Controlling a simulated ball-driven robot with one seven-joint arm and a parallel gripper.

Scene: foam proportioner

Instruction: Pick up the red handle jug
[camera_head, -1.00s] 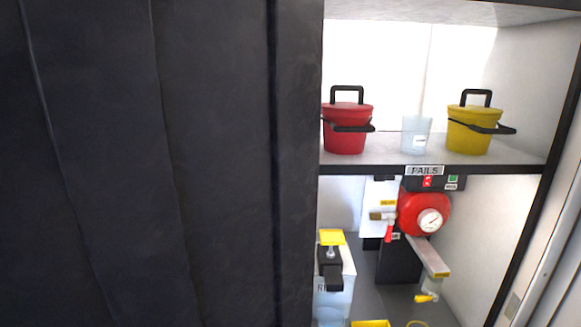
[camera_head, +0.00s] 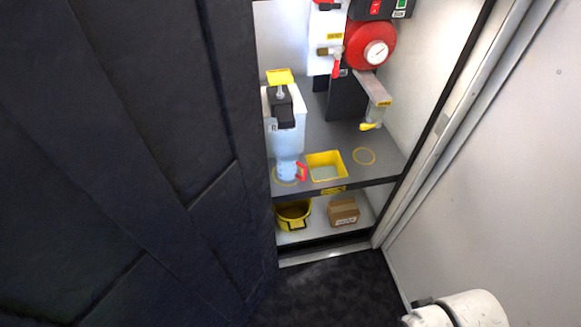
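The red handle jug (camera_head: 288,170) is a small pale blue cup with a red handle on its right side. It stands upright on the dark middle shelf, on a yellow ring marking near the shelf's front left, just in front of a translucent tank with a black pump (camera_head: 284,120). My gripper is not clearly in view. A white rounded part, likely of my arm (camera_head: 462,312), shows at the bottom right, apart from the jug.
A yellow tray (camera_head: 326,167) sits right of the jug, then an empty yellow ring (camera_head: 364,156). Below are a yellow bucket (camera_head: 293,214) and a cardboard box (camera_head: 343,212). A dark door (camera_head: 130,160) bounds the left; a pale wall bounds the right.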

